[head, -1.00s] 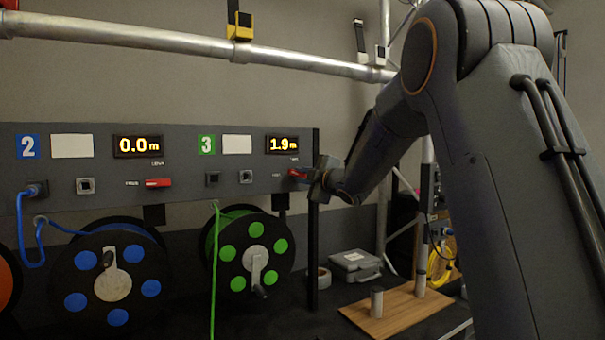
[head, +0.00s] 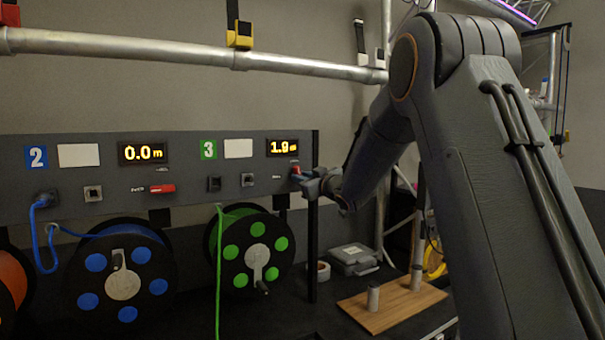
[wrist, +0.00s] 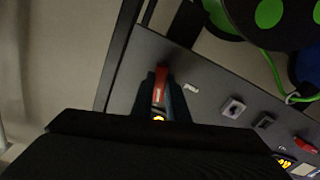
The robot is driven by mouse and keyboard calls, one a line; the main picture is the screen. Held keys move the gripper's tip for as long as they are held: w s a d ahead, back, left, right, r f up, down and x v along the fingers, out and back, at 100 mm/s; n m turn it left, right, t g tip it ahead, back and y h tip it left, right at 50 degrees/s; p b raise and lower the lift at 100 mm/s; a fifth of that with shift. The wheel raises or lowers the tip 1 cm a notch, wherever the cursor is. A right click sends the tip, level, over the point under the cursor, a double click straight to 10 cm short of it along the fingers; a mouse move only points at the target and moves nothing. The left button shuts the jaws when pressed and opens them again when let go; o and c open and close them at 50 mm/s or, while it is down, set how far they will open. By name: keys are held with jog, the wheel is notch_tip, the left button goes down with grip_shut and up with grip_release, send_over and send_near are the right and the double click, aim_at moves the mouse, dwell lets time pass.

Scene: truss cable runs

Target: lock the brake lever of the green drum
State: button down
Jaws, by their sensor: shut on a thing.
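The green drum (head: 230,275) hangs below the panel section marked 3, and its green cable runs straight down. Its red brake lever (head: 295,168) is at the right end of the panel, under the 1.9 m display. My gripper (head: 306,180) is shut on this lever. In the wrist view, the red lever (wrist: 161,80) sits between the two fingers of my gripper (wrist: 160,94). It stands steeply, turned away from the panel's long direction. My fingers hide part of it, so its exact angle is unclear.
The blue drum (head: 122,282) has its own red lever (head: 162,189), lying flat along the panel. A black post (head: 313,235) stands close to my gripper. A wooden board (head: 395,303) and a grey case (head: 354,258) lie at the lower right.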

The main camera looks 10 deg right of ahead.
jog(key=shift+m+p, duration=0.8)
jog(key=shift+m, duration=0.8)
jog(key=c, duration=1.7)
grip_release()
jog(key=b+v, duration=0.2)
jog(key=v, duration=0.5)
jog(key=shift+s+d, duration=0.1)
jog(key=shift+s, duration=0.25)
